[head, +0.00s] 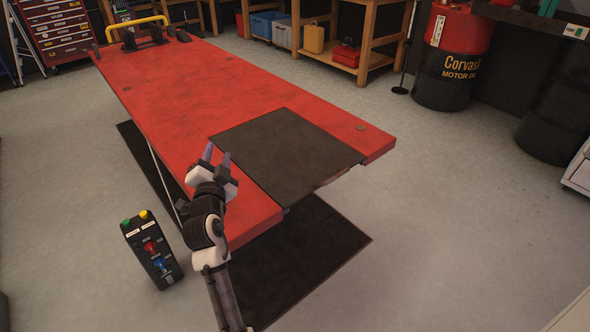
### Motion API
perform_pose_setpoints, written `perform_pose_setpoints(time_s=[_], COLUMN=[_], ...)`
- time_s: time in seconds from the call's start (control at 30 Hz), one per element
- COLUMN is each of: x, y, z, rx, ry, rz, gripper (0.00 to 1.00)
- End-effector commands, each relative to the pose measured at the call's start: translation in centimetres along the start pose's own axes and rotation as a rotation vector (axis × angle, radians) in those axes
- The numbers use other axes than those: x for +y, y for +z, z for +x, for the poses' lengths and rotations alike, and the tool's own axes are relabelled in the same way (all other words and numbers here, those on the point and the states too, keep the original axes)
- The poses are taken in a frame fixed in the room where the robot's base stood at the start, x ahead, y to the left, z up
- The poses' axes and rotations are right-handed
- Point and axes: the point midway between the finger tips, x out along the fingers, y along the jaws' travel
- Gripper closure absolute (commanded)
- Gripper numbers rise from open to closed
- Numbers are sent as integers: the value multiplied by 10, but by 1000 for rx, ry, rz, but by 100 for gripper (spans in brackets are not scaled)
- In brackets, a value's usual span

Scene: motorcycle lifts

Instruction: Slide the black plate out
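The black plate (288,152) is a dark, flat rectangle set into the near end of the red motorcycle lift table (180,90). Its near edge lies along the table's end, between two red strips of the deck. My gripper (217,155) is over the red strip to the left of the plate, close to the plate's left corner. Its two fingers point away from me, apart, with nothing seen between them. I cannot tell its exact height above the deck. My arm hides part of the red strip.
A control box (152,250) with coloured buttons stands left of my arm. A dark mat (300,265) lies under the lift's near end. Oil drums (452,55) stand at the back right. The grey floor (450,220) to the right is clear.

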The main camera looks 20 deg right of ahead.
Motion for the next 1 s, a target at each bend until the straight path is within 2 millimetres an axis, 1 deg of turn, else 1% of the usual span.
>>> perform_pose_setpoints(time_s=[0.03,0.07,0.1,0.2,0.3,0.4,0.47,0.57,0.67,1.0], x=[56,85,122,196,243,266,272,277,284,322], y=[-18,-27,-39,-64,-81,-89,-92,-94,-98,-109], z=[8,9,8,-3,-16,-24,-24,-18,-6,44], rx=[34,56,87,166,229,263,272,273,273,271], ry=[134,203,289,459,566,618,629,631,630,629], rz=[26,46,72,130,170,190,196,197,197,196], gripper=[64,64,64,64,64,64,64,64,64,64])
